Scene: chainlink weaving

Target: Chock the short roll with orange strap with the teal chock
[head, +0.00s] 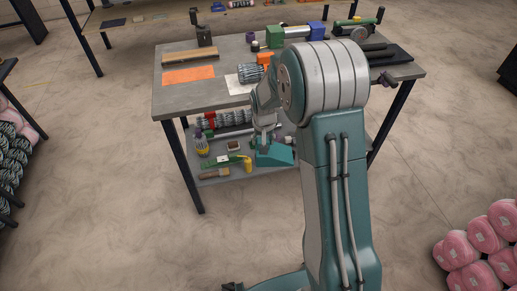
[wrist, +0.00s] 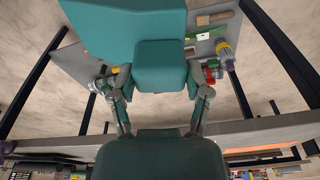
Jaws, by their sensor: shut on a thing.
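The teal chock (head: 275,155) is a wedge-shaped block hanging from my gripper (head: 264,133) in front of the table, over the lower shelf. In the wrist view the chock (wrist: 120,28) fills the upper middle, and my gripper (wrist: 160,85) has one finger on each side of its block-like part. The gripper is shut on it. A short grey mesh roll (head: 250,74) lies on the tabletop behind my arm, with orange showing at its right. My arm hides part of that area, so I cannot tell how the strap sits.
The worktable (head: 173,98) carries an orange sheet (head: 188,76), a wooden bar (head: 190,57) and a green block (head: 275,36). Its lower shelf (head: 215,180) holds a red-strapped roll (head: 225,119), a yellow-green tool (head: 228,161) and a brush (head: 214,174). Pink rolls (head: 482,236) stand at the right.

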